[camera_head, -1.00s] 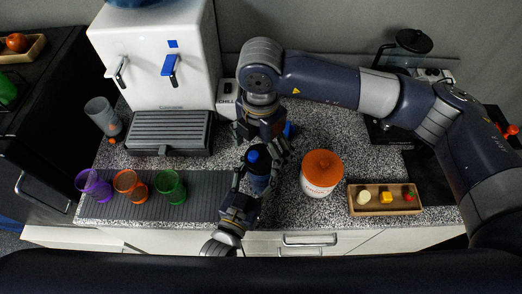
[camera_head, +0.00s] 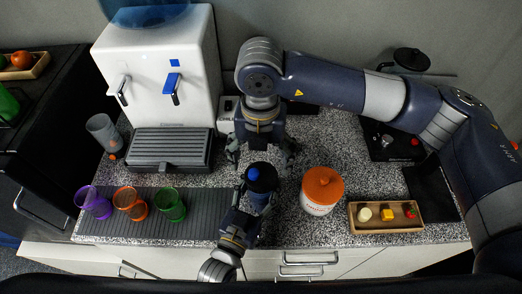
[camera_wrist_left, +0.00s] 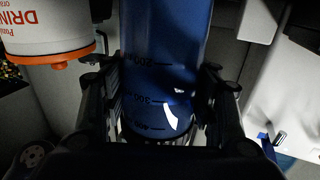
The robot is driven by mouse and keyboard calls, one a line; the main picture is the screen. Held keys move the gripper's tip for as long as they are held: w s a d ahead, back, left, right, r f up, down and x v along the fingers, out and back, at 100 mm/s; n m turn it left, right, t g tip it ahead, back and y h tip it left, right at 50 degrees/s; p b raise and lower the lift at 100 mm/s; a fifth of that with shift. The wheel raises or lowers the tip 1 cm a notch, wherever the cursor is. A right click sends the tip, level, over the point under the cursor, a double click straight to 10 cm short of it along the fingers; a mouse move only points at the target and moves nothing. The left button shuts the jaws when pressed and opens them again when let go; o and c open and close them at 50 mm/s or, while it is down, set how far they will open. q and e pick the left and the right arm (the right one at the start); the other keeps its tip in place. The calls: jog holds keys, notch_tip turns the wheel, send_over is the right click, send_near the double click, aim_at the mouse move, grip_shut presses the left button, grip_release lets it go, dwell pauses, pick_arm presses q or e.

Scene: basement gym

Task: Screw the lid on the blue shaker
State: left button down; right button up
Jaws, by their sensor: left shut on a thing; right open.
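The blue shaker (camera_head: 262,199) stands upright near the counter's front edge, with a black lid (camera_head: 264,181) with a blue cap on its top. From above, I cannot tell how tightly the lid sits. My left gripper (camera_head: 256,205) is shut around the shaker's body from the front. In the left wrist view the translucent blue shaker (camera_wrist_left: 165,60), with dark volume marks, is between the fingers (camera_wrist_left: 163,100). My right gripper (camera_head: 262,153) is open, pointing down just behind and above the lid, with its fingers spread and nothing in them.
A white jar with an orange lid (camera_head: 322,184) stands close on the right. A wooden tray (camera_head: 386,230) with small items is farther right. Purple (camera_head: 94,203), orange (camera_head: 130,204) and green (camera_head: 170,205) cups stand on the left mat. A white water dispenser (camera_head: 150,60) stands behind.

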aim_at(261, 175)
jog(key=n, duration=0.5)
jog(key=shift+r+n, duration=0.3)
jog(key=shift+n, duration=0.1)
jog(key=n, duration=0.5)
jog(key=shift+r+n, duration=0.3)
jog(key=n, duration=0.5)
jog(key=shift+r, duration=0.25)
jog(key=n, duration=0.7)
jog(key=shift+r, duration=0.3)
jog(key=shift+f, duration=4)
jog(key=shift+c, duration=0.6)
jog(key=c, duration=1)
